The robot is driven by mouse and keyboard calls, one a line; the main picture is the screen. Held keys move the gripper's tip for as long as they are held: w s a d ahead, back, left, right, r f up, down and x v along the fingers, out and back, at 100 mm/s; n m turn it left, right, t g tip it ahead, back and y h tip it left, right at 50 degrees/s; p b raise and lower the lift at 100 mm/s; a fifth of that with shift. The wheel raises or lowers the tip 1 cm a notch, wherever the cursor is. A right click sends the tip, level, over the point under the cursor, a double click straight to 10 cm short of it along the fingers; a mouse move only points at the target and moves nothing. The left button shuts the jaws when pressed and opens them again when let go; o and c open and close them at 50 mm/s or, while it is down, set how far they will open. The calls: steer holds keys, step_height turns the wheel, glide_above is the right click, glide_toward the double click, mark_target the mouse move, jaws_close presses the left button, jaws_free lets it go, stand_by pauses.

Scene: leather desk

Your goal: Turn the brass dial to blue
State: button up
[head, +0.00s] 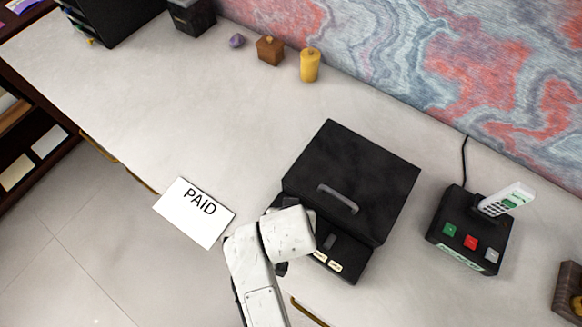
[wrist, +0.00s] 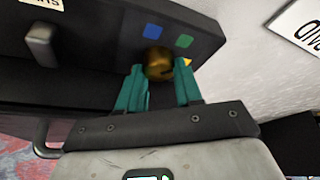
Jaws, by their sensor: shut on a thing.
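The brass dial (wrist: 158,64) sits on the dark front panel of a black box (wrist: 90,25). A blue patch (wrist: 152,31), a green patch (wrist: 184,41) and a yellow mark (wrist: 187,62) lie around it. My gripper (wrist: 160,67) has its teal fingers on either side of the dial, shut on it. Which colour the dial points to is not clear; a small dark mark shows on its face. In the head view the black box (head: 350,170) stands on the desk, and my white arm hides the dial and the fingers.
A grey knob (wrist: 42,45) stands on the same panel. A PAID card (head: 195,212) lies left of the box. A black phone base (head: 470,225) with several coloured buttons stands to the right. A yellow canister (head: 310,65) is at the back. The desk's left middle is clear.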

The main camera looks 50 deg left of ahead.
steer(key=n+p, duration=0.1)
steer(key=n+g+p, duration=0.1)
steer(key=n+p, duration=0.1)
steer(key=shift+w+r+n+y, duration=0.1)
steer(key=shift+r+n+y, duration=0.2)
steer(key=shift+y, duration=0.1)
steer(key=n+g+p, duration=0.1)
steer(key=n+p, duration=0.1)
steer(key=n, duration=0.1)
steer(key=shift+f+n+g, duration=0.1)
steer(key=shift+n+g, duration=0.2)
steer(key=n+g, duration=0.1)
steer(key=n, duration=0.2)
steer(key=shift+w+f+n+p, duration=0.1)
steer(key=shift+n+p, duration=0.2)
steer(key=shift+p, duration=0.05)
steer(key=shift+n+g, duration=0.9)
steer(key=shift+n, duration=0.9)
steer(key=o, duration=1)
steer(key=shift+o, duration=0.2)
steer(key=shift+f, duration=0.1)
